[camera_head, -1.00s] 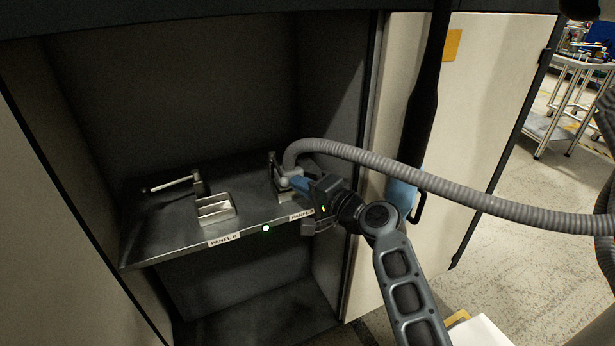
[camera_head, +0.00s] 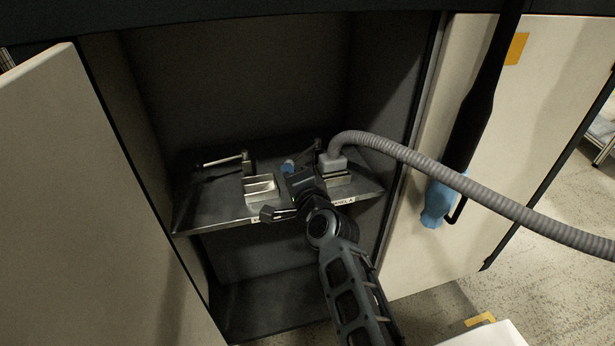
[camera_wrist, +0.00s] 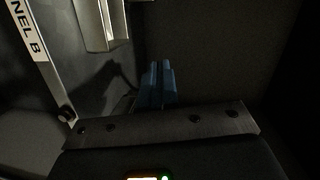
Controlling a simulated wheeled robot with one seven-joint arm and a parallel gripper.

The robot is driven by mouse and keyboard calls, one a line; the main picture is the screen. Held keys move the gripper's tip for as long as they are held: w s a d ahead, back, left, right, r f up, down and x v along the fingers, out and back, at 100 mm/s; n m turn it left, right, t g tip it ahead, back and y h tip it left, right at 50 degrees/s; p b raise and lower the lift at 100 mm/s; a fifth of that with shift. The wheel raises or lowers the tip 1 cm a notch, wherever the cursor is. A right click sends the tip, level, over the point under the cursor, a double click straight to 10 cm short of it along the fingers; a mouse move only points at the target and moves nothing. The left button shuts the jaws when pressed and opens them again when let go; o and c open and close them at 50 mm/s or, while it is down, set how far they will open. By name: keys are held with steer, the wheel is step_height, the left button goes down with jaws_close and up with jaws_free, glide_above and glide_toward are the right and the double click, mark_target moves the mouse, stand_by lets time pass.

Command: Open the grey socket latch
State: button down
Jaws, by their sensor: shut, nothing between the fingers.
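A grey corrugated hose (camera_head: 450,190) ends in a grey plug (camera_head: 333,163) seated in the right socket (camera_head: 338,180) on the shelf. A dark upright latch part (camera_head: 317,146) shows just behind and left of that plug; my gripper and the plug partly hide this area. The left socket (camera_head: 262,190) is an empty metal box with a latch lever (camera_head: 225,161) lying out to the left behind it. My gripper (camera_head: 288,165) is between the two sockets, its blue fingers together and empty. In the wrist view the blue fingers (camera_wrist: 156,84) touch each other, with metal socket walls (camera_wrist: 100,25) beyond.
The sockets stand on a metal shelf (camera_head: 205,215) inside a dark cabinet. Panel labels run along its front edge; "PANEL B" (camera_wrist: 27,30) shows in the wrist view. Open cabinet doors stand left (camera_head: 90,200) and right (camera_head: 425,245). The hose crosses right of my arm.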

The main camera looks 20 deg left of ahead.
steer(key=a+b, duration=0.1)
steer(key=a, duration=0.1)
steer(key=w+a, duration=0.1)
steer(key=a, duration=0.1)
steer(key=shift+w+a+f+b, duration=0.1)
steer(key=shift+w+a+b, duration=0.1)
steer(key=shift+b, duration=0.2)
steer(key=shift+w+a+b, duration=0.4)
steer(key=shift+a, duration=0.2)
steer(key=shift+w+a+b, duration=0.35)
steer(key=shift+a, duration=0.2)
steer(key=shift+s+d, duration=0.1)
